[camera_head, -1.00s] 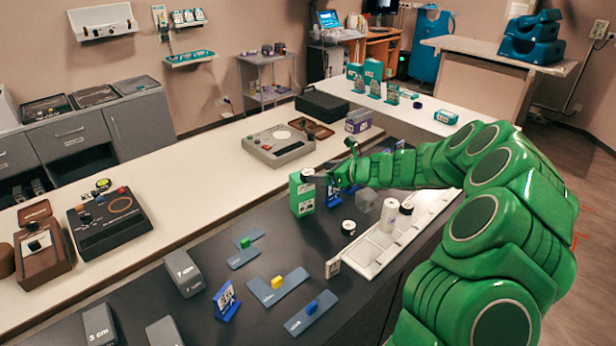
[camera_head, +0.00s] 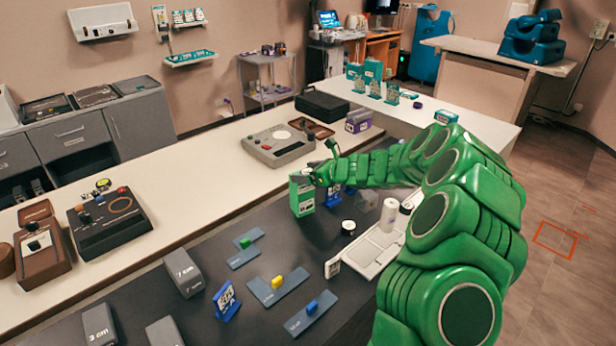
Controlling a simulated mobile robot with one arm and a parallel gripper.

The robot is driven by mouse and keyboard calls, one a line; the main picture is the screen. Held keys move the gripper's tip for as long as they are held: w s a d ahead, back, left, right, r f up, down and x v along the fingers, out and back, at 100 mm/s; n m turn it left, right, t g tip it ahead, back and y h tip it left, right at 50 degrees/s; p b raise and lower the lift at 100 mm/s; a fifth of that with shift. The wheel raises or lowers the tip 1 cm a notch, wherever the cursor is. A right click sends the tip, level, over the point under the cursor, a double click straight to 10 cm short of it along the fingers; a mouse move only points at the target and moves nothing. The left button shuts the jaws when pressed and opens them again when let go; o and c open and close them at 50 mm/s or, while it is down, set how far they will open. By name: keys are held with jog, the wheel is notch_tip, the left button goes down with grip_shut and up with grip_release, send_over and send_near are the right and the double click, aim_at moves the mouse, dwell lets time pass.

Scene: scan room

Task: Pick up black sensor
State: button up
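My green arm reaches from the lower right, and my gripper (camera_head: 305,177) is at the top of a green-and-white box (camera_head: 302,198) on the dark counter. The fingers are small and partly hidden, so I cannot tell whether they are open or hold anything. No object is clearly identifiable as the black sensor. A small black round piece with a white top (camera_head: 348,228) stands on the dark counter, right of and nearer than the green box. A small black piece (camera_head: 35,245) sits on the brown case at the far left.
A white tray (camera_head: 358,262) with a white bottle (camera_head: 389,214) lies partly under my arm. Grey blocks (camera_head: 184,273), a blue sign (camera_head: 226,301) and slate plates with coloured knobs (camera_head: 278,285) occupy the near counter. A grey device (camera_head: 278,146) stands on the white counter, which has clear space in its middle.

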jog(key=c, duration=1.1)
jog(key=shift+r, duration=0.1)
